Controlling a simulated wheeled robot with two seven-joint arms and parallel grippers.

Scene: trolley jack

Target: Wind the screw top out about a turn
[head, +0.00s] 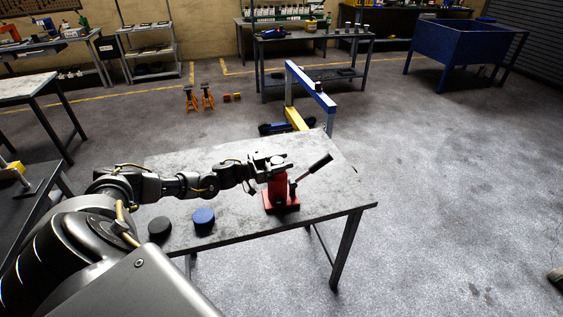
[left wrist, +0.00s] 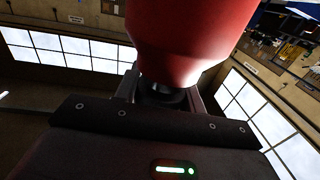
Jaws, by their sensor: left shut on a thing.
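A red bottle jack (head: 279,190) stands upright on the grey worktable, on its red base, with a dark handle (head: 316,169) sticking up to the right. My left gripper (head: 275,161) reaches in from the left and is shut at the jack's top. In the left wrist view the jack's red body (left wrist: 190,40) fills the upper middle. The dark screw top (left wrist: 162,94) shows at its narrow end, between my fingers. The fingers hide much of it, so how far it is wound out cannot be told. My right gripper is not in view.
A black round pad (head: 159,229) and a blue round pad (head: 203,220) lie on the worktable (head: 240,226) near its front edge. A blue and yellow hoist (head: 310,88) stands behind the table. Orange axle stands (head: 207,97) are on the floor. The floor at right is mostly clear.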

